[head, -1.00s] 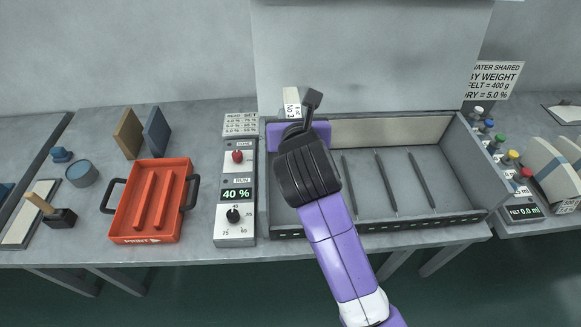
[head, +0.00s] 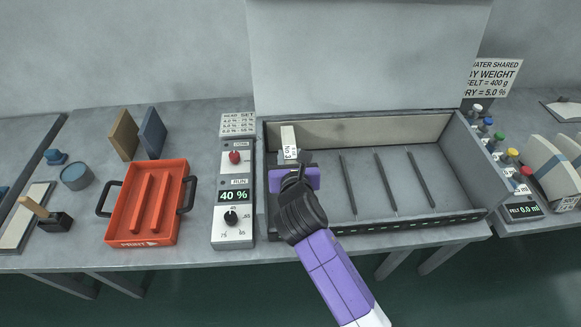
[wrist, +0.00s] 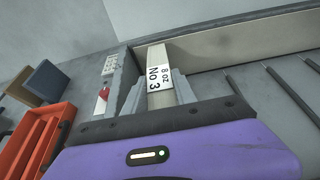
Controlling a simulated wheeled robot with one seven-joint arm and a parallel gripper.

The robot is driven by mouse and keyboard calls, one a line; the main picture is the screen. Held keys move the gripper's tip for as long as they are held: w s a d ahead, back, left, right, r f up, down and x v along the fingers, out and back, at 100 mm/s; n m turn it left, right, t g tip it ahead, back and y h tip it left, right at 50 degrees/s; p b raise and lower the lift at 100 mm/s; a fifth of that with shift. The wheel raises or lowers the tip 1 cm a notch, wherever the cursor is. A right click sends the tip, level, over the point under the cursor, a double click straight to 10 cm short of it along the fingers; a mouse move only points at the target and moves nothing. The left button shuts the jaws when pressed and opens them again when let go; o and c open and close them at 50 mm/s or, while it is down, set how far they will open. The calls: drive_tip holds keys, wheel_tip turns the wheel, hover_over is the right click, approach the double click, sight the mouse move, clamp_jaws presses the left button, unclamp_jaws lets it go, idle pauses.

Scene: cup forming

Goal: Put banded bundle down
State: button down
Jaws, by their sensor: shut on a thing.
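The banded bundle (head: 288,135) is a narrow cream stack with a white band lettered "8 oz No 3". In the wrist view the bundle (wrist: 160,58) stands between the two grey fingers of my gripper (wrist: 160,98), which are shut on it. In the head view my gripper (head: 289,161) is over the left end of a grey metal tray with slots, and the bundle points toward the tray's back wall. Whether the bundle touches the tray floor cannot be told. Its lower part is hidden by my gripper.
The grey tray (head: 450,200) has several dark dividing rods (head: 386,183) to the right of my gripper. An orange tray (head: 147,205) is farther left. Bottles and a blue-banded stack (head: 552,160) are at right.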

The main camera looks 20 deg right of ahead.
drive_tip(key=shift+f, duration=2.1)
drive_tip(key=shift+f, duration=0.1)
drive_tip(key=c, duration=1)
unclamp_jaws()
drive_tip(key=shift+f, duration=0.15)
drive_tip(key=shift+s+r, duration=0.15)
drive_tip(key=shift+r, duration=0.1)
drive_tip(key=v, duration=1.1)
drive_tip(key=shift+s+a+r+b, duration=0.1)
drive_tip(key=shift+s+b, duration=0.25)
drive_tip(key=shift+b, duration=0.05)
